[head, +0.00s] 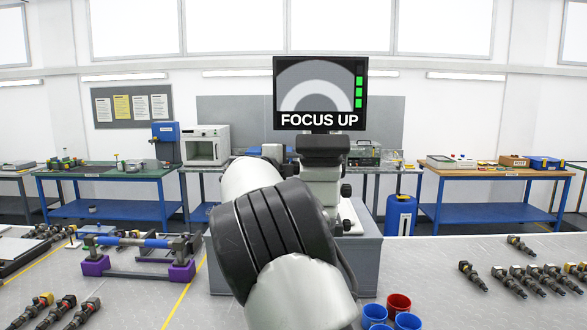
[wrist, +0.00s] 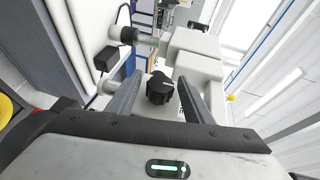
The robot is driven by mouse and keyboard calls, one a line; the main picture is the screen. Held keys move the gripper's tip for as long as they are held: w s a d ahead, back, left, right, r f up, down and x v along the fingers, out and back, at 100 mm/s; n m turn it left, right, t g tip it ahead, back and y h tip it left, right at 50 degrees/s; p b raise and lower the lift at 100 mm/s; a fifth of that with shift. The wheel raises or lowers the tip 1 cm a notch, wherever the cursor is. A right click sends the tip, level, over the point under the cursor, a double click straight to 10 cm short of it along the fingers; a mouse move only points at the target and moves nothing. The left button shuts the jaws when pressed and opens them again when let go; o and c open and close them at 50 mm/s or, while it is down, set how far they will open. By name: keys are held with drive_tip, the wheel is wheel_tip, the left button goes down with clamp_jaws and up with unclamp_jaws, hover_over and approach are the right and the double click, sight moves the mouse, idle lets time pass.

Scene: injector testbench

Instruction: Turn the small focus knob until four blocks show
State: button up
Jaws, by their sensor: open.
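The monitor (head: 320,93) reads "FOCUS UP" above the microscope-like instrument (head: 321,172). A grey arc fills its picture. At its right edge is a column of green blocks (head: 359,91); three are bright, and the top of the column is hard to read. In the wrist view a small black knob (wrist: 159,88) with a white pointer line sits on the instrument's pale body. My gripper (wrist: 158,81) is open, with one finger on each side of the knob and a visible gap to each. In the head view my arm hides my gripper.
Black knobs (head: 346,190) show on the instrument's right side. Red (head: 398,303) and blue cups stand at the front; injectors (head: 530,278) lie at the right.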

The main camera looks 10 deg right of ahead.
drive_tip(key=shift+c, duration=0.4)
drive_tip(key=c, duration=1)
drive_tip(key=shift+f+b, duration=0.1)
drive_tip(key=shift+b, duration=0.2)
drive_tip(key=shift+f+b, duration=0.1)
drive_tip(key=shift+b, duration=0.3)
